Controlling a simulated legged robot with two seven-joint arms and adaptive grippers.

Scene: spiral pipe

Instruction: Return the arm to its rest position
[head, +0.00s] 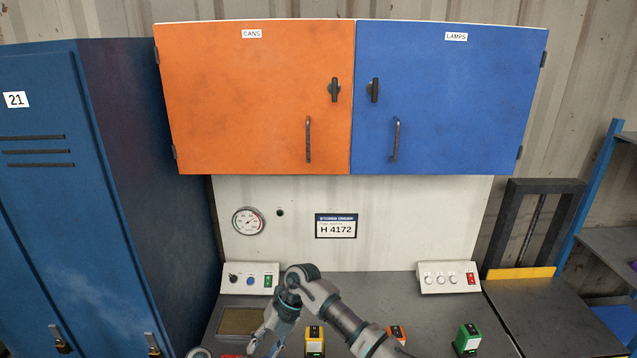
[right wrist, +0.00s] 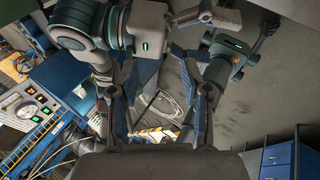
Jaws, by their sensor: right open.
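My right arm reaches in from the bottom of the head view, bends near the middle of the bench and points down to the left. Its gripper (head: 265,340) is low over the bench; its tips are hard to make out there. In the right wrist view the two fingers of my right gripper (right wrist: 165,88) stand apart, with nothing held between them. Other links of my own body fill the top of that view. My left gripper does not show in the head view.
The bench (head: 395,288) carries yellow (head: 315,340), orange (head: 396,334) and green (head: 467,340) devices and two control boxes (head: 250,277) (head: 448,278). Orange (head: 255,95) and blue (head: 445,95) cabinets hang above, shut. A blue locker (head: 130,190) stands left.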

